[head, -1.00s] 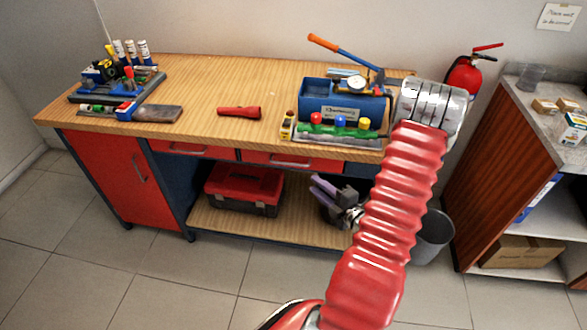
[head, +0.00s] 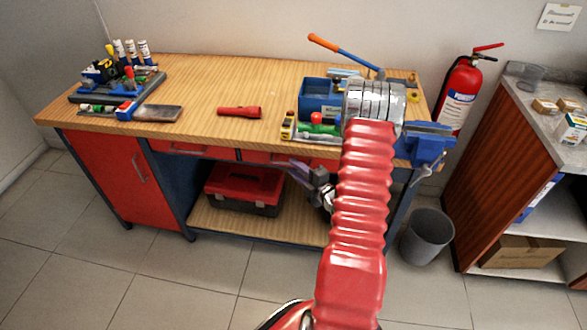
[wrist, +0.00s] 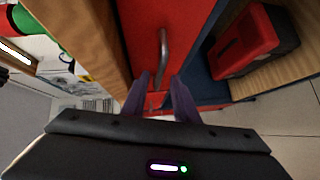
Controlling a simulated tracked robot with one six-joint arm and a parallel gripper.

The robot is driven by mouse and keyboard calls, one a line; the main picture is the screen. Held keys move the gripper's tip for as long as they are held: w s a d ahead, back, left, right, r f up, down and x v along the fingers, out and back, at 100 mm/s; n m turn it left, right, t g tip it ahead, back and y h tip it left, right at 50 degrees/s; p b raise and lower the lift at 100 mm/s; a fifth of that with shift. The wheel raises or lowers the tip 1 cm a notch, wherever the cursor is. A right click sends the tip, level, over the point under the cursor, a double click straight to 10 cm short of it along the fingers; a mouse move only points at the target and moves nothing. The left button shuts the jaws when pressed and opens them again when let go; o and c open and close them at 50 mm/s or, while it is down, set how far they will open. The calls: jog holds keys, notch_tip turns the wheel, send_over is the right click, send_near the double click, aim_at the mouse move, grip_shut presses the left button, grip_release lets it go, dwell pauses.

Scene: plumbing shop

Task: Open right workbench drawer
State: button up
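The right workbench drawer (head: 256,157) has a red front below the wooden top and looks closed; my arm hides its right part. In the wrist view, a red drawer front (wrist: 143,35) fills the upper middle, with a curved metal handle (wrist: 164,50) on it. My gripper (head: 307,171) is in front of the right drawer, its purple fingers near the handle. In the wrist view my gripper (wrist: 158,82) is open, fingers apart on either side of the handle's near end. I cannot tell whether they touch it.
A red toolbox (head: 243,188) stands on the lower shelf (head: 225,222). The red cabinet door (head: 108,178) is at left. A blue vise (head: 428,147) sits at the bench's right corner, with a grey bin (head: 428,235) on the floor. Floor in front is clear.

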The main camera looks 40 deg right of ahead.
jog(key=shift+w+d, duration=0.1)
jog(key=shift+w, duration=0.45)
jog(key=shift+c, duration=0.7)
grip_shut()
jog(key=shift+f, duration=0.1)
jog(key=shift+f, duration=0.1)
jog(key=shift+s+a, duration=0.1)
jog(key=shift+a, duration=0.15)
